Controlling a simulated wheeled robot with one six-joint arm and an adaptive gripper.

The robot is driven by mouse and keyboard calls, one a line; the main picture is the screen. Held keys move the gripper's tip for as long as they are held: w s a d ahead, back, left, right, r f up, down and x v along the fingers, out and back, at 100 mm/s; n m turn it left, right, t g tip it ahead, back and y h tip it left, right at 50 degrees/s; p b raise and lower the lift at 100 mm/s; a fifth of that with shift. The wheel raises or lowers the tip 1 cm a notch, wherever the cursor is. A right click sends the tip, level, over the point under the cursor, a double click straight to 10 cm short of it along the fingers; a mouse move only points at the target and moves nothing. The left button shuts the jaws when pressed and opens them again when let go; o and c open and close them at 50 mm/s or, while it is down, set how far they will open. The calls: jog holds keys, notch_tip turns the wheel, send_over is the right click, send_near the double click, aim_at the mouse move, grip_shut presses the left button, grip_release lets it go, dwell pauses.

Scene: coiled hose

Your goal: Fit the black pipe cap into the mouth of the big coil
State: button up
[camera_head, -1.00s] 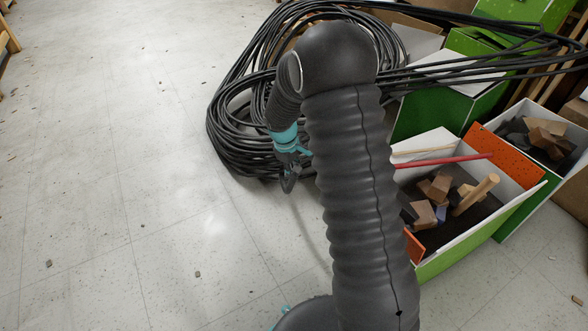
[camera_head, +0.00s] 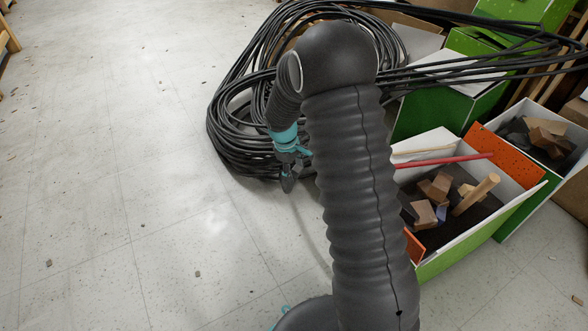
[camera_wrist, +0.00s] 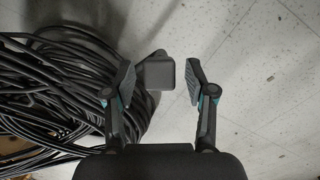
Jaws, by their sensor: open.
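In the wrist view a dark, squarish block with rounded edges, which looks like the black pipe cap (camera_wrist: 157,72), sits between my open fingertips (camera_wrist: 160,78). Small gaps show on both sides of it, so neither finger seems to touch it. Whether it rests on the floor or on something else cannot be told. In the head view my gripper (camera_head: 288,176) is low at the front right edge of the big coil (camera_head: 238,150), a wide heap of black hose. The coil fills the left of the wrist view. I cannot make out its mouth.
An open bin (camera_head: 480,253) with wooden blocks and a red rod stands right of my arm. Green boxes (camera_head: 440,110) stand behind it. Hose strands run right over them.

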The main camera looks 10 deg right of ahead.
notch_tip(320, 180, up, 12)
jog(key=a, duration=0.2)
jog(key=shift+s, duration=0.35)
jog(key=shift+a+f, duration=0.1)
